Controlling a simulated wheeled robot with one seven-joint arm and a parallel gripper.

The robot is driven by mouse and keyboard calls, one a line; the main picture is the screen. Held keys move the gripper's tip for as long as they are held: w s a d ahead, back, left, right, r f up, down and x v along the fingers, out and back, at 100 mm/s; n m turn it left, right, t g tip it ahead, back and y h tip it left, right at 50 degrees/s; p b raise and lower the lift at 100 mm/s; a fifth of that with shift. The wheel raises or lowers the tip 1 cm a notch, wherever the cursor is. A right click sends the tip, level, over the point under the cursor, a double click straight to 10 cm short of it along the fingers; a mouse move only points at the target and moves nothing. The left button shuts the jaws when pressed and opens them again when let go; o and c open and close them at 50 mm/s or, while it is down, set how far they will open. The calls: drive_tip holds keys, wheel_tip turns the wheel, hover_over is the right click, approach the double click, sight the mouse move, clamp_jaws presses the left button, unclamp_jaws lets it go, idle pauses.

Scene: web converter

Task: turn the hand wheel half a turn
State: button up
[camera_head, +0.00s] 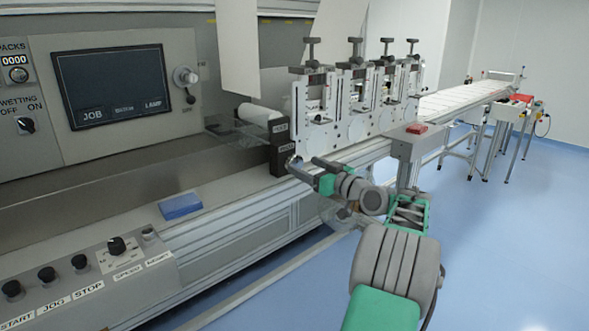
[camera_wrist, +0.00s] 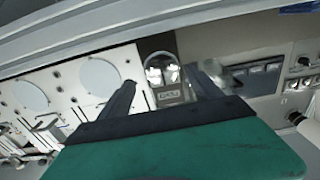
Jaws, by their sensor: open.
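My gripper (camera_head: 298,168) is at the front of a dark labelled block (camera_head: 279,147) at the near end of the row of white plates. In the wrist view my gripper (camera_wrist: 162,80) shows two dark fingers spread apart. Between them in the picture is the dark block (camera_wrist: 170,94) with a small label and two bright, shiny parts. I cannot make out a whole hand wheel in either view; the fingers and arm cover part of this spot. I cannot tell whether the fingers touch anything.
White plates with clamp knobs (camera_head: 358,100) stand behind my arm. A control panel with a screen (camera_head: 112,86) is at left. A blue block (camera_head: 180,206) lies on the ledge above the button box (camera_head: 95,268). A conveyor (camera_head: 465,97) runs back right; the blue floor is open.

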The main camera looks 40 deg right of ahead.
sight(297, 162)
drive_tip(key=w, duration=0.5)
drive_tip(key=shift+w+a, duration=0.15)
drive_tip(key=shift+a, duration=0.15)
drive_tip(key=shift+c, duration=0.3)
drive_tip(key=c, duration=1.3)
drive_tip(key=shift+o, duration=0.2)
drive_tip(key=shift+d+m+p, duration=0.1)
drive_tip(key=shift+m+p, duration=0.25)
drive_tip(key=shift+m, duration=0.05)
